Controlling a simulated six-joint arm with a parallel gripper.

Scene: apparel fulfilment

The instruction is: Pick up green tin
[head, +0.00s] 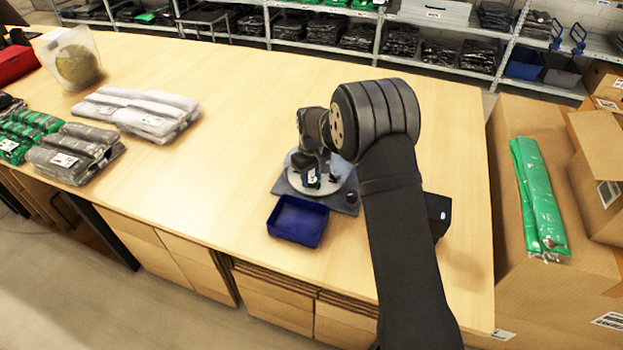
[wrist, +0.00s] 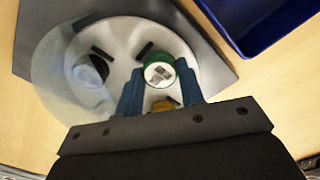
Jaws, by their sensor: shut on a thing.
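The green tin (wrist: 160,73) shows in the wrist view as a round thing with a green rim and a pale label on top. It stands on a round pale plate (wrist: 125,40). My gripper (wrist: 158,88) is shut on the green tin, with one blue finger on each side of it. In the head view my gripper (head: 312,178) is low over the plate (head: 334,185), and the tin is mostly hidden there.
A yellow-orange thing (wrist: 165,105) and a dark round thing (wrist: 92,70) are on the plate. The plate lies on a grey base (head: 345,206). A blue tray (head: 298,222) is in front. Bagged garments (head: 140,113) lie at the left. The table's middle is clear.

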